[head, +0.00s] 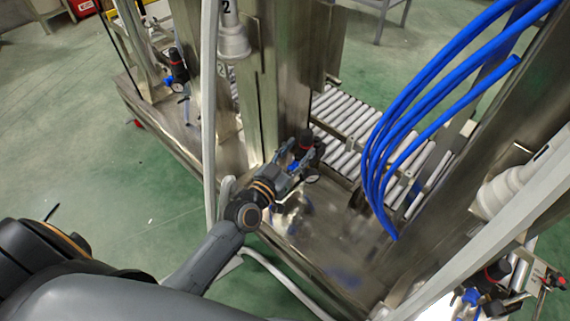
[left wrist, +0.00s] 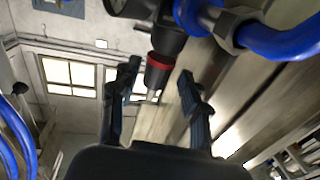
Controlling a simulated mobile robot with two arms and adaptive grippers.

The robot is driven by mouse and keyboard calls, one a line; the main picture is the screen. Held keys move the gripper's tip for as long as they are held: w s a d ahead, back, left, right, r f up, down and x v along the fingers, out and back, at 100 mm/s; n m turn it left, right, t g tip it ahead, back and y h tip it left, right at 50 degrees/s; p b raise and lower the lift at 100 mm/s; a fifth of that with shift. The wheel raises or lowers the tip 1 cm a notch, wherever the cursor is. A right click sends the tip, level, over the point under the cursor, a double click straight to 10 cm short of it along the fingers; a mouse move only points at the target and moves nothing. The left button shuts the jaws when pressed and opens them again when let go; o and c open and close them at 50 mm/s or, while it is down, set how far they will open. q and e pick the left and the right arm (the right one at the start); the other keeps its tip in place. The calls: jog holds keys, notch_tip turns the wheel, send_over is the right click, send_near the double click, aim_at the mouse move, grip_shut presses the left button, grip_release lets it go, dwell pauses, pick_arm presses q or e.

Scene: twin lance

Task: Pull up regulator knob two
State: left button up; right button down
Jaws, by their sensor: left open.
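A black regulator with a red ring (head: 306,143) stands on the metal frame near the middle of the head view. My left gripper (head: 291,163) reaches it from the lower left. In the left wrist view, the regulator's black knob (left wrist: 158,77) with its red ring (left wrist: 159,62) is between the open fingers of my left gripper (left wrist: 158,72). Gaps show between the knob and both fingers. I cannot read a number on this regulator. My right gripper is not in view.
Another regulator (head: 178,68) is at the upper left and one more (head: 495,273) at the lower right. Blue hoses (head: 375,150) arch to the right of my gripper. A roller conveyor (head: 345,125) lies behind. A white cylinder marked 2 (head: 233,40) hangs above.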

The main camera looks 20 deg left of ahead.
pick_arm(q)
jog(key=s+a, duration=0.1)
jog(key=s, duration=0.6)
jog(key=shift+s+a, duration=0.2)
